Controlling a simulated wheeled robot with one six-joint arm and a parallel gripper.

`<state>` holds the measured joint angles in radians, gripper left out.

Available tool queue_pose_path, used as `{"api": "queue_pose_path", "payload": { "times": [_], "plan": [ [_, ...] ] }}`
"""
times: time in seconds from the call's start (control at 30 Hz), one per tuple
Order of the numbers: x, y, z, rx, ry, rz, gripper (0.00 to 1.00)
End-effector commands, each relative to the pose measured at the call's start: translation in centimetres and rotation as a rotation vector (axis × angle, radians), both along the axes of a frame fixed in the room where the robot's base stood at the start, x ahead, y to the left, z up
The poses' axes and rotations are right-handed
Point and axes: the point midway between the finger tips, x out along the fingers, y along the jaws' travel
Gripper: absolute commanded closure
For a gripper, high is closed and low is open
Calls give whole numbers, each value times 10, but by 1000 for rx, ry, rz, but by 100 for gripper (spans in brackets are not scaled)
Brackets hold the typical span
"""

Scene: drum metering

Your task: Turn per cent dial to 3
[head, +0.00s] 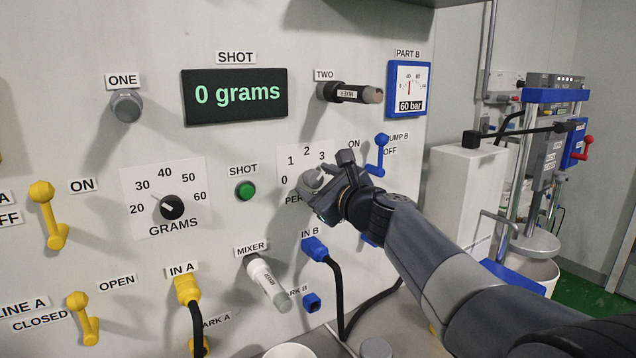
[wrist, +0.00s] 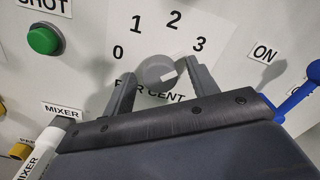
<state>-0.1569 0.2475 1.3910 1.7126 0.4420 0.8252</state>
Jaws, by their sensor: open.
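The per cent dial is a round grey knob (wrist: 155,72) on a white plate marked 0, 1, 2 and 3. A pale pointer mark shows on its right side, roughly toward the 3 side; its exact reading is hard to tell. In the head view the knob (head: 312,178) is partly covered by my gripper (head: 326,179). My gripper (wrist: 157,70) is open, with one finger on each side of the knob. A narrow gap seems to show on the left; whether the right finger touches is unclear. The PER CENT label is partly hidden.
The green shot button (wrist: 44,40) is left of the dial. The blue pump B lever (head: 380,155) is close on the right. The mixer handle (head: 268,283) and the blue IN B plug (head: 314,248) are below. The display (head: 235,95) reads 0 grams.

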Motion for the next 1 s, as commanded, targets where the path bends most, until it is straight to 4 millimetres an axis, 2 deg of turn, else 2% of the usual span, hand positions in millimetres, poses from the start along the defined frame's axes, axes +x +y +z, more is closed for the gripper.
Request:
{"api": "queue_pose_path", "payload": {
  "times": [0.27,0.7,1.0],
  "plan": [
    [-9,-7,1,-1,-3,-1,44],
    [-71,-49,0,0,-2,-2,44],
    [-89,-61,0,-1,0,-1,44]
  ]
}}
